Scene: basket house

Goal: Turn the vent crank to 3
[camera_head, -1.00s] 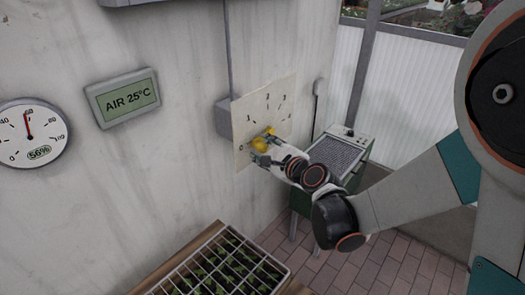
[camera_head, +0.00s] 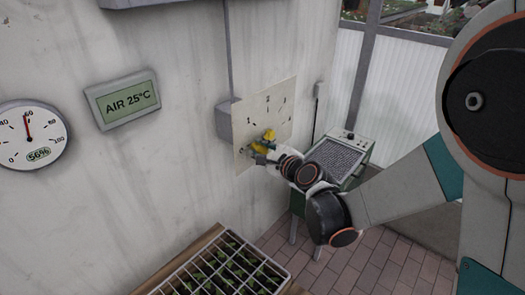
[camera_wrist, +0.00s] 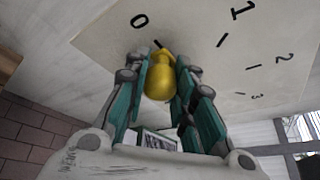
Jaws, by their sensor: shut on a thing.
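The vent crank (camera_head: 269,136) is yellow and sits low on a pale dial plate (camera_head: 281,92) fixed to the wall. The plate carries marks for 0, 1, 2 and 3. In the wrist view the crank's rounded yellow knob (camera_wrist: 160,81) lies between the teal fingers, with the 0 mark just above and left of it and 1, 2, 3 to the right. My gripper (camera_head: 263,149) is shut on the knob; it also shows in the wrist view (camera_wrist: 161,72). The fingers partly hide the crank, and I cannot read its exact setting.
A grey box (camera_head: 223,119) sits on the wall left of the plate. A slatted metal unit (camera_head: 338,157) stands right of it, behind my wrist. A seedling tray (camera_head: 222,272) is below on a wooden bench. A gauge (camera_head: 32,133) and air display (camera_head: 123,98) hang at left.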

